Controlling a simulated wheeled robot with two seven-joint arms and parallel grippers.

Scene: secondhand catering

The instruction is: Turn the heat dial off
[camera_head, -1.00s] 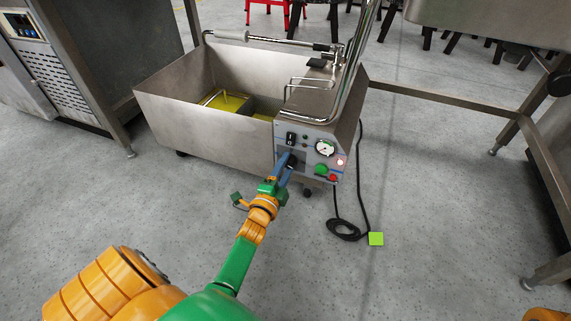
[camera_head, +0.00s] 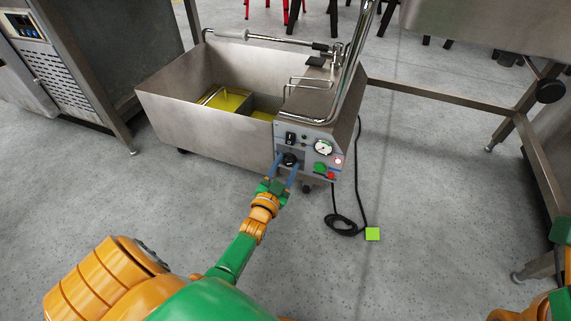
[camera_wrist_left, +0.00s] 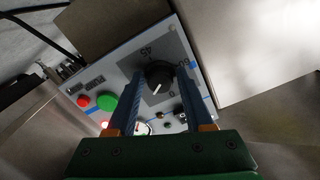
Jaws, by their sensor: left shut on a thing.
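The heat dial (camera_head: 289,159) is a round black knob on the grey control panel (camera_head: 318,140) of a steel fryer-like tub. In the left wrist view the dial (camera_wrist_left: 158,74) has a white pointer line directed down and slightly left, with a 0 mark to its lower right. My left gripper (camera_head: 284,165) has its blue fingers on either side of the dial, shut on it. The fingers also flank the dial in the left wrist view (camera_wrist_left: 157,84). Of my right arm only green and orange parts show at the right edge; its fingers are out of sight.
The panel also holds a gauge (camera_head: 323,147), a green button (camera_head: 320,167), a red button (camera_head: 331,176) and a black switch (camera_head: 290,138). The steel tub (camera_head: 205,125) contains yellow liquid. A black cable (camera_head: 345,222) lies on the floor. A steel table frame (camera_head: 540,165) stands at right.

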